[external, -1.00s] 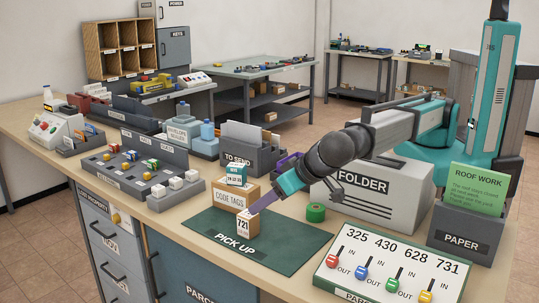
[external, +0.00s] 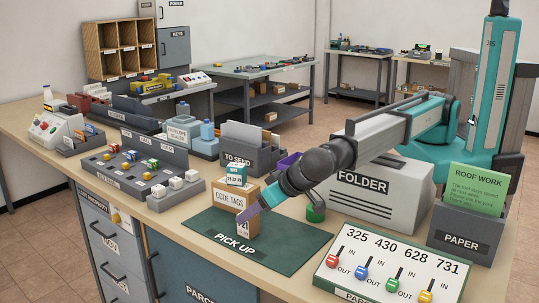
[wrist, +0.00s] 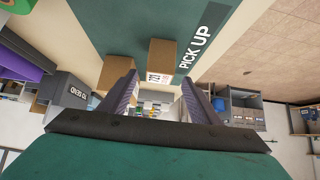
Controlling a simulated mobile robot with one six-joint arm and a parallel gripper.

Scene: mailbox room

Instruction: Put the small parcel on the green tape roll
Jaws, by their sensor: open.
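The small parcel (external: 243,230) is a brown box with a white label reading 721, standing on the green pick-up mat (external: 290,236). My gripper (external: 245,221) is open, tilted down from the right, and partly hides it. In the wrist view, the parcel (wrist: 163,53) shows just beyond and between the two spread purple fingertips (wrist: 160,80). I cannot tell whether a finger touches it. The green tape roll (external: 316,214) lies right of my gripper, near the folder box, partly hidden by my wrist.
The folder box (external: 372,201) stands behind the tape roll. A switch panel (external: 392,266) lies at the right. The mat's right part is clear.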

